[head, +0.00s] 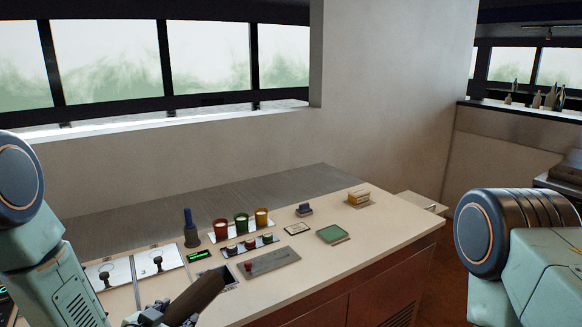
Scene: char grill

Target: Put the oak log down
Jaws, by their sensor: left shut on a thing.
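The oak log (197,298) is a dark brown, rounded piece near the bottom of the head view, tilted up to the right over the near edge of the counter (365,243). My left gripper (163,314) is shut on the log's lower left end. From this angle I cannot tell whether the log touches the counter. My right arm shows at the right, but its gripper is outside the view.
Bare counter lies right of the panel.

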